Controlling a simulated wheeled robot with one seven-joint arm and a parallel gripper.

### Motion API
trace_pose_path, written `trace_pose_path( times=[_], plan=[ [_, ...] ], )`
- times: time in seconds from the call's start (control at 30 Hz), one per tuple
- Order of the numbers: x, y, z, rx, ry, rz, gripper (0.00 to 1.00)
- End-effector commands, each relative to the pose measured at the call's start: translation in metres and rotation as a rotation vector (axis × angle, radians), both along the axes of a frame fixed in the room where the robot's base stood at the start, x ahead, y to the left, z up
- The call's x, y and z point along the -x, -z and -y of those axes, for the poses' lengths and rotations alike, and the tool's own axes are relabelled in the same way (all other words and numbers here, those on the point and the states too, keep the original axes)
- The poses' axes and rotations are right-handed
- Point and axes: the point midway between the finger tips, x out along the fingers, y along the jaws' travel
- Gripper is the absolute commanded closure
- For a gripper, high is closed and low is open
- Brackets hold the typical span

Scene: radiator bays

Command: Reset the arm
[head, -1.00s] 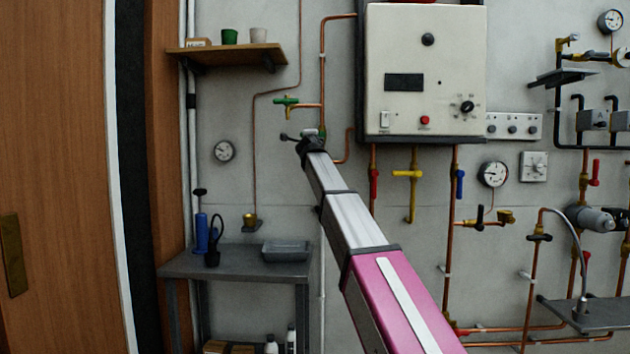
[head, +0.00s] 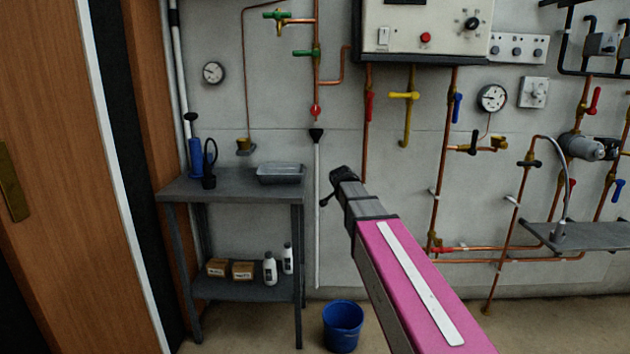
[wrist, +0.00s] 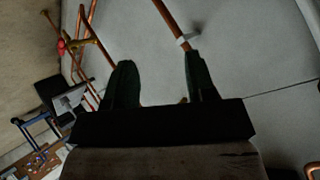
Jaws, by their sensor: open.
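My arm extends from the lower right of the head view, with a pink link and a shorter silver section. My dark gripper (head: 331,189) is at its far end, in front of the wall between the grey bench and the copper pipes. In the wrist view my gripper (wrist: 158,62) shows two dark fingers spread apart with nothing between them. The wall and a copper pipe lie beyond them.
A grey bench (head: 225,187) holds a blue hand pump (head: 196,157) and a grey tray (head: 280,173). A blue bucket (head: 343,326) stands on the floor. Valved copper pipes (head: 440,165) run beneath a boiler box (head: 425,28). A grey shelf (head: 590,236) is at right.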

Motion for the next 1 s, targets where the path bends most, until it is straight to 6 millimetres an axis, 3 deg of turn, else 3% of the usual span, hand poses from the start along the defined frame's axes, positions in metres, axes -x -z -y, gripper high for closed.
trace_pose_path(
  times=[0.03,0.2,0.5,0.73,0.83,1.0],
  plan=[
    [0.022,0.028,0.01,0.029,-0.025,-0.07,0.5],
    [0.083,0.107,0.032,0.115,-0.153,-0.302,0.5],
    [0.208,0.218,0.057,0.173,-0.467,-0.674,0.5],
    [0.289,0.266,0.062,0.149,-0.713,-0.853,0.5],
    [0.308,0.275,0.062,0.138,-0.778,-0.888,0.5],
    [0.317,0.279,0.062,0.133,-0.817,-0.905,0.5]
  ],
)
